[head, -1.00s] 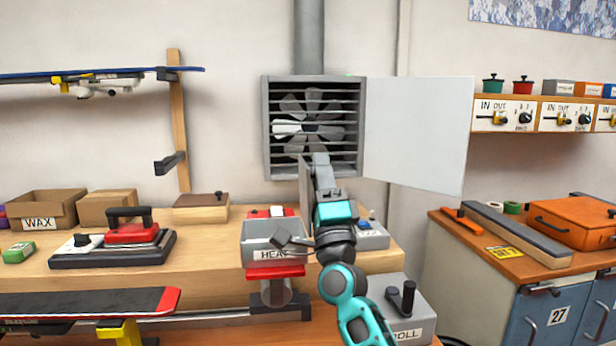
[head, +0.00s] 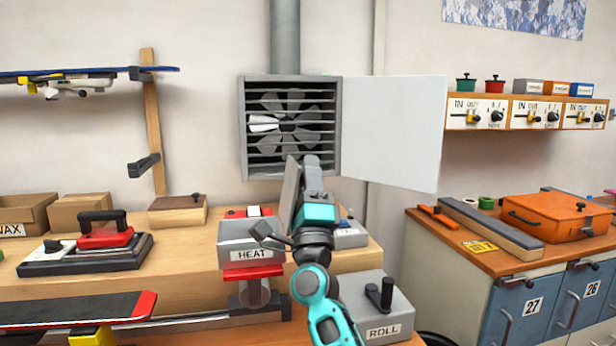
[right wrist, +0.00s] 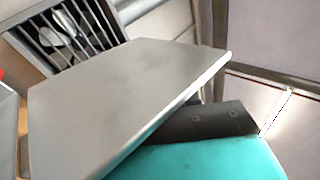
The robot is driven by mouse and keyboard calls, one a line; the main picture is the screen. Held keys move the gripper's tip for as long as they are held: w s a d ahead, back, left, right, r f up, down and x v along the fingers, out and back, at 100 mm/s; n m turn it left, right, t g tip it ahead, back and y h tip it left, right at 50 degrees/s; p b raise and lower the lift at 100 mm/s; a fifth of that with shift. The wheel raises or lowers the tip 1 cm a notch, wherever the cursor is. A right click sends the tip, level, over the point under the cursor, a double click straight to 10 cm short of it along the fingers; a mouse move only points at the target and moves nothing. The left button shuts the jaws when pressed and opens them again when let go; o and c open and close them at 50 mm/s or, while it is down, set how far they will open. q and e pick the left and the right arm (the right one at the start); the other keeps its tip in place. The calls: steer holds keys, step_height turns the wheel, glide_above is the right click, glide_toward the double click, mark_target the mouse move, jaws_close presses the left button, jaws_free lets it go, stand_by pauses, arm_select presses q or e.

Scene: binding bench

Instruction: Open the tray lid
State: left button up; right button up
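A flat grey panel (head: 290,193), which looks like the tray lid, stands steeply tilted at the right end of the grey box marked HEAT (head: 235,231). Its lower edge and any hinge are hard to make out. My right gripper (head: 312,163) points up just right of the panel, close against it. In the right wrist view the panel (right wrist: 125,95) fills the middle and hides the fingertips, so I cannot tell whether they grip it. My left gripper is not in view.
A louvred fan vent (head: 243,130) with its white door (head: 392,130) open is on the wall behind. A grey ROLL box (head: 350,303) stands beside my right arm. An iron (head: 105,237) is at left, an orange case (head: 548,219) on the right cabinet.

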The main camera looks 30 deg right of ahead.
steer(key=o, duration=0.3)
steer(key=b+v, duration=0.2)
steer(key=v, duration=1.1)
steer(key=shift+d, duration=0.1)
steer(key=shift+c, duration=0.4)
